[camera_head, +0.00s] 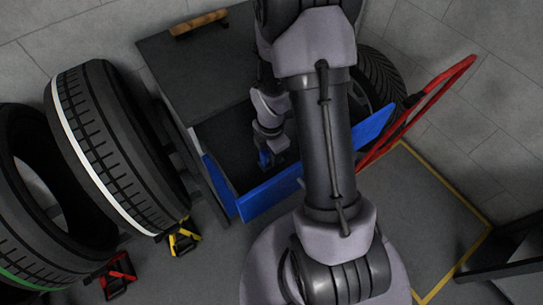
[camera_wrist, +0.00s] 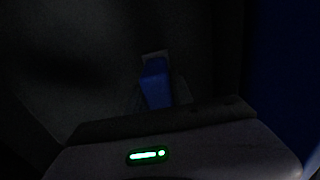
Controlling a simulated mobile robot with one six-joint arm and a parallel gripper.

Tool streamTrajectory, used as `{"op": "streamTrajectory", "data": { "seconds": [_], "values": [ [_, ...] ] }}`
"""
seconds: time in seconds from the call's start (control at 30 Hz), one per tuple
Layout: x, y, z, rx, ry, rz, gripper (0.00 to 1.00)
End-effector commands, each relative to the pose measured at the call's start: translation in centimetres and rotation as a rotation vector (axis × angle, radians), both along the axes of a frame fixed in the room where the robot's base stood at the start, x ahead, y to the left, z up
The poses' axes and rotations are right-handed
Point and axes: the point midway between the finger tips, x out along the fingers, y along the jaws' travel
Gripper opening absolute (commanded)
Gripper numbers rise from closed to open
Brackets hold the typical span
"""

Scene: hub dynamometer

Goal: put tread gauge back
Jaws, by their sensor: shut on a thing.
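The tread gauge (camera_wrist: 156,84) shows as a small blue piece in the dark wrist view, with a pale grey part at its far end. In the head view a bit of blue (camera_head: 264,160) shows at the tip of my gripper (camera_head: 267,152). My gripper points down inside the open blue-fronted drawer (camera_head: 285,192) and is shut on the tread gauge. The wrist view is too dark to tell whether the gauge touches the drawer floor. My arm hides part of the drawer's right side.
A red-framed cart (camera_head: 432,88) and another tyre stand at the right.

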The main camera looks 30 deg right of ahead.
Motion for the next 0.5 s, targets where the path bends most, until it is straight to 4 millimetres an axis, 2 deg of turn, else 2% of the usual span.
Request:
{"op": "streamTrajectory", "data": {
  "seconds": [0.17, 0.2, 0.3, 0.5],
  "values": [
    [-0.01, 0.0, -0.23, 0.0, 0.0, 0.0, 0.0],
    [-0.02, 0.0, -0.29, 0.0, 0.0, 0.0, 0.29],
    [-0.01, 0.0, -0.19, 0.0, 0.0, 0.0, 0.49],
    [-0.01, 0.0, -0.18, 0.0, 0.0, -0.001, 0.49]
  ]
}}
